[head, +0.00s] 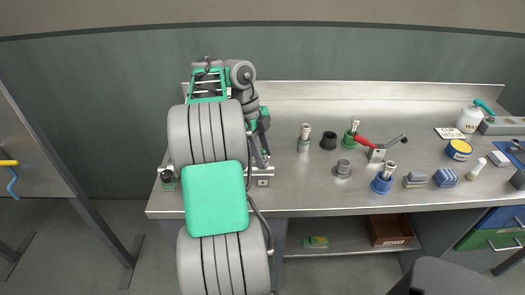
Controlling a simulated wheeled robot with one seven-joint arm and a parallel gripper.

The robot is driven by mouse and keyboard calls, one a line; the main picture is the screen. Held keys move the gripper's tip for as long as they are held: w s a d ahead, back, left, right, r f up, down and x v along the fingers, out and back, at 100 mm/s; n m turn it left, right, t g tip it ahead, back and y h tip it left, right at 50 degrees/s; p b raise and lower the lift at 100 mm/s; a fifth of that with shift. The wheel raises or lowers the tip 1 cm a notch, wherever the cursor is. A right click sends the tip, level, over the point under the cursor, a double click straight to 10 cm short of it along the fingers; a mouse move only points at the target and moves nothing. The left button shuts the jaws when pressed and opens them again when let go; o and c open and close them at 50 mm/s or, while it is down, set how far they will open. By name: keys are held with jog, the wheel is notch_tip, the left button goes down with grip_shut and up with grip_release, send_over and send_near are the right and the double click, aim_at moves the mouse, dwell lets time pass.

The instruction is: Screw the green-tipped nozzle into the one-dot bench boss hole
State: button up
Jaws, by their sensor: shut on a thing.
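My arm stands in front of the left part of the bench and hides much of it. My gripper (263,148) shows only in part, just right of the upper grey arm link, pointing down over the bench. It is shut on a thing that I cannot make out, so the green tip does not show. A small block (263,183) at the bench's front edge lies below the gripper and may be a boss; its dot marking is too small to read. Another dark-topped fitting (168,179) stands left of my arm. Any gap between gripper and block is unclear.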

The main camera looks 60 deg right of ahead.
jog(key=shift+m, duration=0.5)
jog(key=shift+c, duration=0.2)
jog(key=shift+o, duration=0.2)
jog(key=shift+r+m+y+p, duration=0.1)
jog(key=shift+m+y+p, duration=0.25)
jog(key=shift+m, duration=0.45)
jog(key=shift+m+p, duration=0.35)
jog(key=shift+m, duration=0.25)
jog(key=shift+m+y, duration=0.25)
jog(key=shift+m, duration=0.05)
jog(key=o, duration=0.7)
jog(key=shift+o, duration=0.2)
